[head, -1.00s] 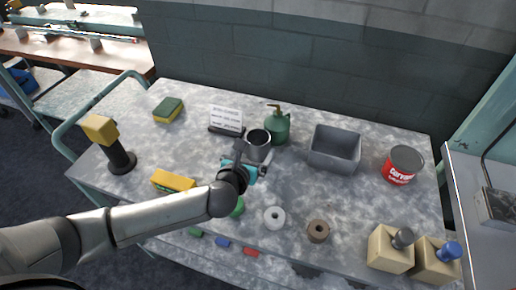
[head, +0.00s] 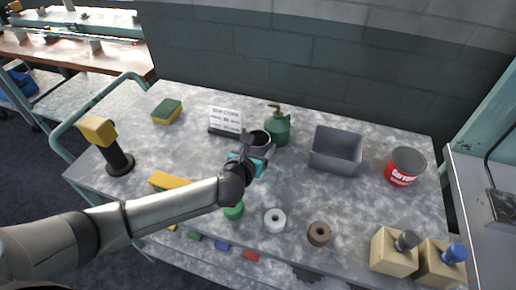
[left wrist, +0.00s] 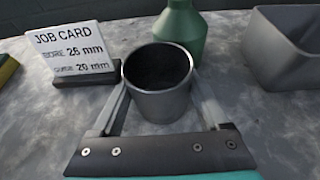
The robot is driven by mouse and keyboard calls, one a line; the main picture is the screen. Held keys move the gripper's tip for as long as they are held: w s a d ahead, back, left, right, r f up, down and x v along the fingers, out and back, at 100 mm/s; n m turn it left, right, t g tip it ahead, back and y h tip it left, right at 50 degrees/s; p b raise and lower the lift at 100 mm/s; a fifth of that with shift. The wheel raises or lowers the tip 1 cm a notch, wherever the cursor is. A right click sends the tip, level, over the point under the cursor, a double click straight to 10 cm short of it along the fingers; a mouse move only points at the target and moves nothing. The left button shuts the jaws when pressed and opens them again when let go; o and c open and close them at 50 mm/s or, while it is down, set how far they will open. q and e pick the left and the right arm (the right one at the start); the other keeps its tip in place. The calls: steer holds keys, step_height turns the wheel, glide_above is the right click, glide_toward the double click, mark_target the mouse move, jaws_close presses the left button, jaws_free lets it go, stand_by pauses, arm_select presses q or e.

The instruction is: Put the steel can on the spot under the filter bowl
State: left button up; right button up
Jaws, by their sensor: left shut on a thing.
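The steel can (head: 260,137) is a grey open-topped cylinder with a dark inside, near the middle of the bench. My left gripper (head: 258,149) is shut on it, one finger at each side. The left wrist view shows the can (left wrist: 164,103) upright between the two fingers, with its rim above them. I cannot tell whether its base touches the bench. I cannot make out a filter bowl or a spot under it in these frames. My right gripper is not in view.
A job card (head: 225,121) stands left of the can, and a green oil can (head: 278,128) stands close behind it on the right. A grey bin (head: 336,150) and a red tin (head: 402,168) are further right.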

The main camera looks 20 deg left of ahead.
arm_select(q)
steer(key=c, duration=0.7)
